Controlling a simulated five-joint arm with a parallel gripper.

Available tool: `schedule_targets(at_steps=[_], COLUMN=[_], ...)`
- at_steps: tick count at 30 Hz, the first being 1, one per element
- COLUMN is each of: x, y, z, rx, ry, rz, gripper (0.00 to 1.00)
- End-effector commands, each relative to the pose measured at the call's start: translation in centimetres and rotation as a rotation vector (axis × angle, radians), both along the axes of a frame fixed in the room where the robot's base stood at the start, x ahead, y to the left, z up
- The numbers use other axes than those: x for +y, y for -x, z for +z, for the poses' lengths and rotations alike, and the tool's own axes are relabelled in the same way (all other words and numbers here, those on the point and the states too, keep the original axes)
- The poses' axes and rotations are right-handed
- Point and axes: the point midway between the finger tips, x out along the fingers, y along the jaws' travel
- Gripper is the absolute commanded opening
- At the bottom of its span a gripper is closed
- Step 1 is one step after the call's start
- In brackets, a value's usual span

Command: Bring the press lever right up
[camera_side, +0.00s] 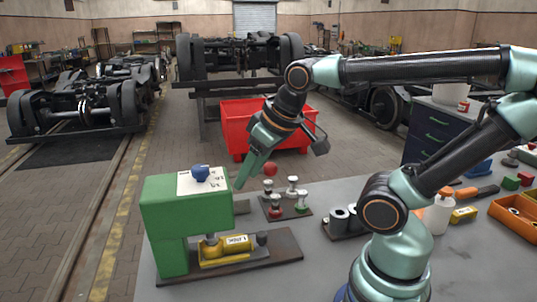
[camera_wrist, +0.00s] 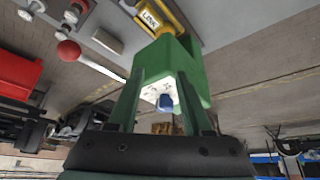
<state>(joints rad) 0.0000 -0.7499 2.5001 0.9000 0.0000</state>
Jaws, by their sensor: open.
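The green press (camera_side: 185,225) stands on a dark base plate at the front left of the table, with a blue knob (camera_side: 200,172) and a white label on top. The press lever shows as a red ball (camera_side: 270,170) right of the press; in the wrist view the ball (camera_wrist: 68,50) has a pale rod (camera_wrist: 103,71) running towards the press. The lever's pivot is hidden. A yellow part (camera_side: 225,249) marked LINK lies under the press ram. My gripper (camera_side: 240,187) is open and empty, pointing down beside the press top, left of the ball; its fingers (camera_wrist: 160,76) frame the press in the wrist view.
Small red, white and green-based pieces (camera_side: 288,200) stand on a dark plate behind the press. Grey cylinders (camera_side: 345,220), a white bottle (camera_side: 438,213) and an orange tray (camera_side: 516,215) are to the right. A red bin (camera_side: 240,121) stands beyond the table. The table's front middle is clear.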

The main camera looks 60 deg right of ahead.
Motion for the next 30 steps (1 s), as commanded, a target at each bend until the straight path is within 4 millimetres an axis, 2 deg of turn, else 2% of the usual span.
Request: schedule_targets(at_steps=[1,3,4,7,10,18,24,30], x=[0.0,0.0,-0.1,-0.9,-2.5,-8.9,-13.5,-15.9], y=[0.0,0.0,-0.1,-0.4,-1.2,-3.5,-4.3,-4.5], z=[0.0,0.0,0.1,0.6,1.5,3.9,4.8,5.1], rx=[0.0,0.001,0.003,0.029,0.081,0.282,0.385,0.418], ry=[0.0,0.002,0.006,0.04,0.105,0.264,0.294,0.293], rz=[0.0,0.002,0.007,0.049,0.141,0.542,0.835,0.997], gripper=[0.5,0.77,0.78,0.78,0.78,0.78,0.78,0.78])
